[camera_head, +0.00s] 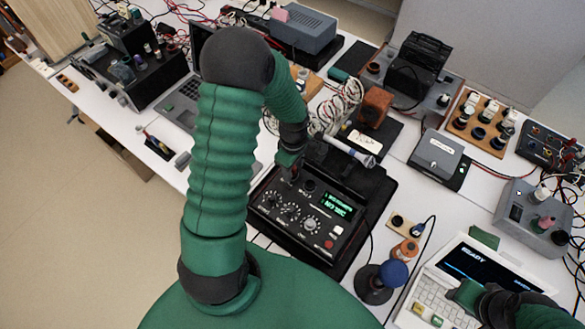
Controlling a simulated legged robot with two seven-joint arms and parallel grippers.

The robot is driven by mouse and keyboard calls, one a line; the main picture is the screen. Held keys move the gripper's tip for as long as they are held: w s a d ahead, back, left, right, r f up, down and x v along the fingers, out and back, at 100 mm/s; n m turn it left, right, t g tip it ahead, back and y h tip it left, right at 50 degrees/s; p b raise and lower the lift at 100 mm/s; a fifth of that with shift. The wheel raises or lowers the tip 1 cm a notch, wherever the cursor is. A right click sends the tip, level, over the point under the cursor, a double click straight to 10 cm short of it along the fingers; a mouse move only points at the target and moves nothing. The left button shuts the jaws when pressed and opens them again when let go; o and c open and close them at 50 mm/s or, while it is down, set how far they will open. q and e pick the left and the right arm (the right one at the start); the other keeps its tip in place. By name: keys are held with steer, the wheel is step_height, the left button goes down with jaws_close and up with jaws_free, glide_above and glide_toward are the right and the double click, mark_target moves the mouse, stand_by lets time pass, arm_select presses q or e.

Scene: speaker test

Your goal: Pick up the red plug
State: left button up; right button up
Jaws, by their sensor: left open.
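My left arm rises from the bottom and bends over. Its gripper (290,172) points down at the upper left corner of a black control box (342,228) with knobs and a lit green display. The left gripper is open, with its fingertips small and dark in the view. I cannot clearly make out a red plug under it. A small red button (329,244) sits on the front of the black box. A pinkish-red knob or plug (545,223) stands on a grey box at the right. My right gripper (466,294) is over the white laptop, its fingers unclear.
The grey box (507,204) and a wooden block with several round sockets (480,123) are at the right. Coiled wires (338,105) and devices crowd the back. Narrow strips of white table are clear.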

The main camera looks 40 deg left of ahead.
arm_select(q)
steer(key=shift+d, duration=0.1)
steer(key=shift+r, duration=0.1)
steer(key=shift+c, duration=2.3)
steer(key=shift+s+a, duration=0.1)
steer(key=shift+a, duration=0.3)
jaws_close()
steer(key=shift+d, duration=0.1)
arm_select(e)
steer(key=shift+s, duration=0.1)
arm_select(q)
steer(key=shift+d, duration=0.1)
